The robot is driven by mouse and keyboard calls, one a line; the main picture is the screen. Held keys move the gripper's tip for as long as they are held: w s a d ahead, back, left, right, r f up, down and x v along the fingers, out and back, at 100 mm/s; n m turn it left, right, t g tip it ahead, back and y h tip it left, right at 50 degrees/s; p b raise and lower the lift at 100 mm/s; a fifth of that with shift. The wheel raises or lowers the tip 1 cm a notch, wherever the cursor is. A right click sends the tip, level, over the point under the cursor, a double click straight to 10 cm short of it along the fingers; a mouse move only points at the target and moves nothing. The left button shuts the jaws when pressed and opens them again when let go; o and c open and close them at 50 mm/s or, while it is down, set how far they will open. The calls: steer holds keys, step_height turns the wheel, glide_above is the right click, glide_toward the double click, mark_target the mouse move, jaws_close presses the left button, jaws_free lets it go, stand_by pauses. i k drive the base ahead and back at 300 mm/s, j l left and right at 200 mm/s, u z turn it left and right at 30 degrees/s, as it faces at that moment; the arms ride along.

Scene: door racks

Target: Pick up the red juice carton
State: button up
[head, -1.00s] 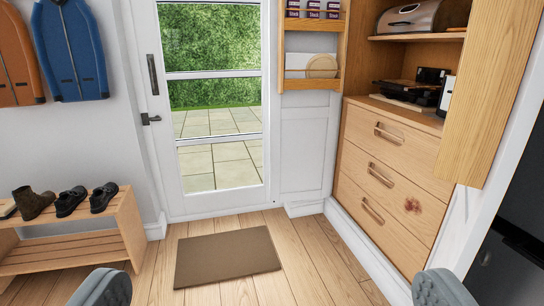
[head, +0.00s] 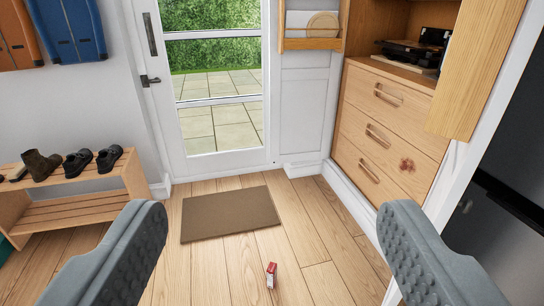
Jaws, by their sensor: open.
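A small red carton (head: 271,275) with a pale lower part stands on the wooden floor, in front of the brown doormat, near the bottom middle of the view. My gripper (head: 272,222) is open and empty. Its two grey textured fingers stand wide apart at the lower left and lower right. The carton appears between them in the picture, well beyond them and apart from both.
The doormat (head: 230,213) lies before the glazed door (head: 215,90). A wooden shoe bench (head: 80,185) stands at left. A drawer cabinet (head: 385,130) and a dark appliance (head: 505,210) stand at right. The floor around the carton is clear.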

mark_target(271, 274)
steer(key=i+l+u, duration=1.05)
steer(key=l, duration=0.3)
